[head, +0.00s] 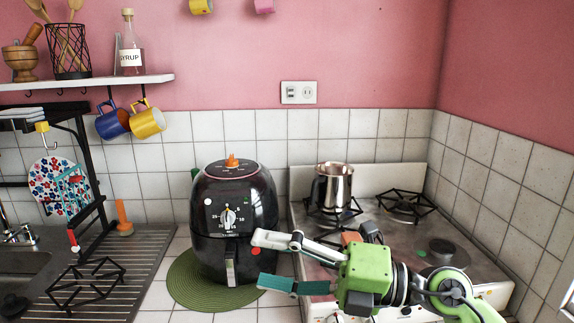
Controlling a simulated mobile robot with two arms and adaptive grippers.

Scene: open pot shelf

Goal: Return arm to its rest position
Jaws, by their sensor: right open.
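My right arm comes in from the lower right, in front of the stove. Its green right gripper (262,262) points left and is open, with a grey finger above and a teal finger below. I see nothing held between the fingers. The fingertips show in front of the right side of the black air fryer (233,190) and the green round mat (190,285); I cannot tell the exact gap. My left gripper is not in view.
A metal pot (333,186) stands on the back left burner of the stove (440,222). A dish rack (145,255) and a sink are at the left. Blue (112,122) and yellow (148,120) mugs hang under the shelf (90,82). The air above the stove's right side looks clear.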

